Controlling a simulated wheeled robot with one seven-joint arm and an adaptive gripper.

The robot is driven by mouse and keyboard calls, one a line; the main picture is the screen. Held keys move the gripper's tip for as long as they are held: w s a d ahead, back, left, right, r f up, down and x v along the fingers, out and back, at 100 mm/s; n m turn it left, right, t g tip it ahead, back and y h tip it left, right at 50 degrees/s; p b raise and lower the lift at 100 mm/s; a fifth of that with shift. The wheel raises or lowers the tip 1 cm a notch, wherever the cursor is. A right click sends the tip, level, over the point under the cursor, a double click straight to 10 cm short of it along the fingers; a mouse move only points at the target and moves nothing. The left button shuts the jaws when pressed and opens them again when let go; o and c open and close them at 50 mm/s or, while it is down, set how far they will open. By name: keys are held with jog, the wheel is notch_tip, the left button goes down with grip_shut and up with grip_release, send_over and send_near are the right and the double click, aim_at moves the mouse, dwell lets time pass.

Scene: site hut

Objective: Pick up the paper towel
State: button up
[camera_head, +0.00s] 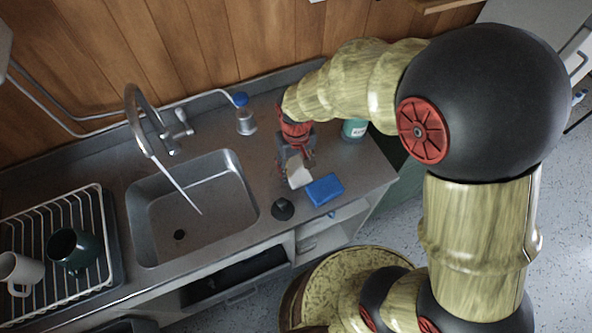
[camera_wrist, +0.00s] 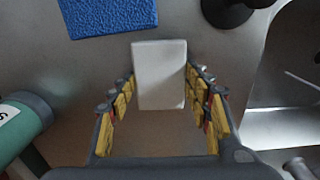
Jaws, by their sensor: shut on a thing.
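The paper towel, a small white block-like piece (camera_wrist: 160,62), stands between the two fingers in the wrist view. It also shows as a pale patch below the fingers in the head view (camera_head: 299,175). My gripper (camera_wrist: 160,88) is shut on it, with a finger pad against each side. In the head view my gripper (camera_head: 295,163) points down over the counter right of the sink. I cannot tell whether the paper towel still touches the counter.
A blue sponge-like block (camera_head: 325,189) lies close by on the counter (camera_head: 225,135). A dark round plug (camera_head: 283,209) is near the front edge. The sink (camera_head: 190,210) and a dish rack (camera_head: 98,205) with mugs are left.

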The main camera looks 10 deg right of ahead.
jog(key=shift+c, duration=1.2)
jog(key=shift+r, duration=0.1)
jog(key=shift+r, duration=0.65)
jog(key=s+r+p, duration=0.5)
jog(key=s+r, duration=0.6)
jog(key=s, duration=0.3)
jog(key=shift+r, duration=0.25)
jog(key=o, duration=0.4)
jog(key=c, duration=0.5)
